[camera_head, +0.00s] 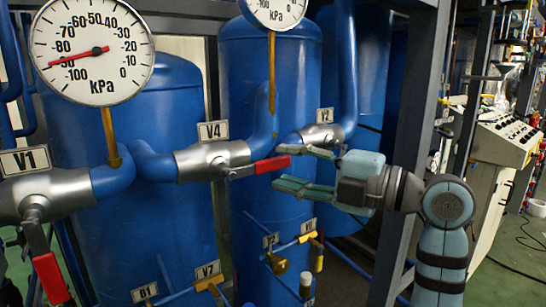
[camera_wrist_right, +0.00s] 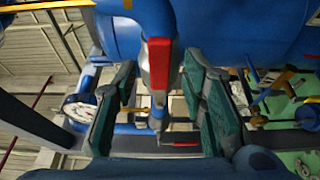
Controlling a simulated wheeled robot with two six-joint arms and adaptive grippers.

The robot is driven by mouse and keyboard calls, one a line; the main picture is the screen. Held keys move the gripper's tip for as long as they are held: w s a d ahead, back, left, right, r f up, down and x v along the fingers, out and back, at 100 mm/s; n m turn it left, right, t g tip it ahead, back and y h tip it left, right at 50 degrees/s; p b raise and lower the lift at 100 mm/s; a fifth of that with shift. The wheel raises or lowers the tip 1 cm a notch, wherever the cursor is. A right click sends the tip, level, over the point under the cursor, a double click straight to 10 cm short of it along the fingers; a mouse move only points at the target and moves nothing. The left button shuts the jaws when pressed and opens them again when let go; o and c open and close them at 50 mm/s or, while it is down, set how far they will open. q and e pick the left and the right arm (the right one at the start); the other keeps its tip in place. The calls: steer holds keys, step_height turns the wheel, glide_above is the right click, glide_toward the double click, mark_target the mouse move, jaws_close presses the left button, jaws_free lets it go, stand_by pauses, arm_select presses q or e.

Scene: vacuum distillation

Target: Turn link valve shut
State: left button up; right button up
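The valve labelled V4 has a silver body (camera_head: 213,160) on the blue pipe between two tanks. Its red handle (camera_head: 272,165) lies along the pipe and points right. My right gripper (camera_head: 300,168) is open, with its teal fingers pointing left, one above and one below the level of the handle's end. In the right wrist view, a red handle (camera_wrist_right: 158,62), apparently the same one, shows between the two spread fingers (camera_wrist_right: 157,92). No grip on it is visible. My left gripper is not in view.
Valve V1 (camera_head: 45,190), with its red handle (camera_head: 50,278) hanging down, is at the left. Valve V2 (camera_head: 320,136) is just behind my right gripper. Pressure gauges (camera_head: 93,50) stand above the pipe. A dark frame post (camera_head: 415,120) stands by my right arm.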

mark_target(277, 165)
steer(key=x, duration=0.3)
steer(key=shift+s+a+r, duration=0.1)
steer(key=shift+a, duration=0.2)
steer(key=shift+w+d, duration=0.1)
steer(key=shift+w, duration=0.15)
jaws_close()
